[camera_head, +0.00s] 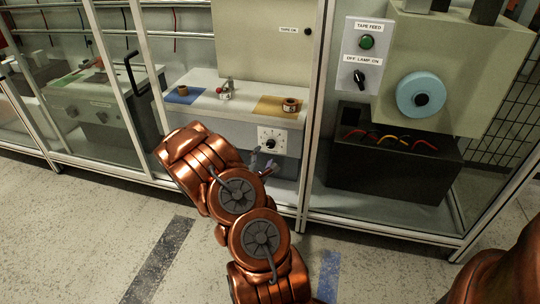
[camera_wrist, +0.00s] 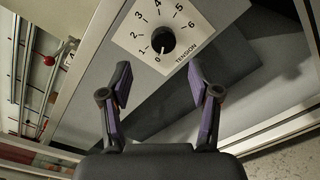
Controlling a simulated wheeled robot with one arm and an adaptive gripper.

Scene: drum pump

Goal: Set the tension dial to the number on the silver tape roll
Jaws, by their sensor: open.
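The tension dial (camera_wrist: 163,40) is a black knob on a white plate (camera_wrist: 190,18) marked 0 to 6 and TENSION. It also shows in the head view (camera_head: 270,144), on the front of the grey bench. The gripper also shows in the head view (camera_head: 262,164). A small silvery roll (camera_head: 226,94) stands mid-bench beside a red-topped post; its number is too small to read.
A brownish roll (camera_head: 290,105) sits on a yellow mat (camera_head: 268,106), another on a blue mat (camera_head: 193,98). Cabinet frame posts (camera_head: 315,110) flank the bay. At right are a green button (camera_head: 367,42), a lamp switch (camera_head: 359,77) and a dark bin (camera_head: 350,170) with cables.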

